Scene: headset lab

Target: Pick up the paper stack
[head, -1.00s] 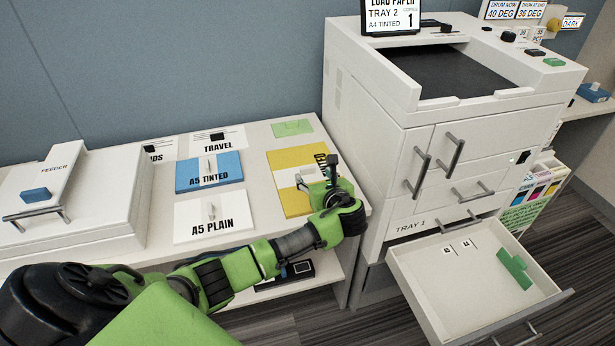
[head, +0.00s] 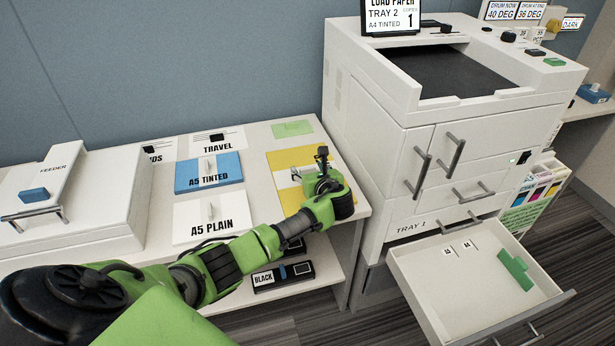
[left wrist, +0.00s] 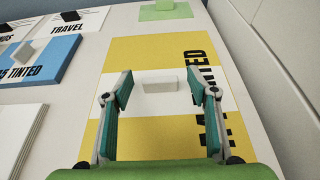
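The yellow paper stack (head: 281,165) lies flat on the side table, left of the printer. It has a white band and a label ending in "TINTED", partly hidden. The left wrist view shows this stack (left wrist: 150,50) with a small pale upright tab (left wrist: 154,87) on the band. My left gripper (head: 319,166) is over the stack and covers part of it in the head view. In the left wrist view its fingers (left wrist: 162,90) are apart, one on each side of the tab, with nothing held. Whether they touch the stack is unclear. My right gripper is not in view.
The blue-covered A5 TINTED stack (head: 194,170) and white A5 PLAIN stack (head: 190,228) lie to the left. The printer (head: 369,130) stands close on the right, with an open drawer (head: 440,290). Its screen (head: 391,14) reads TRAY 2, A4 TINTED.

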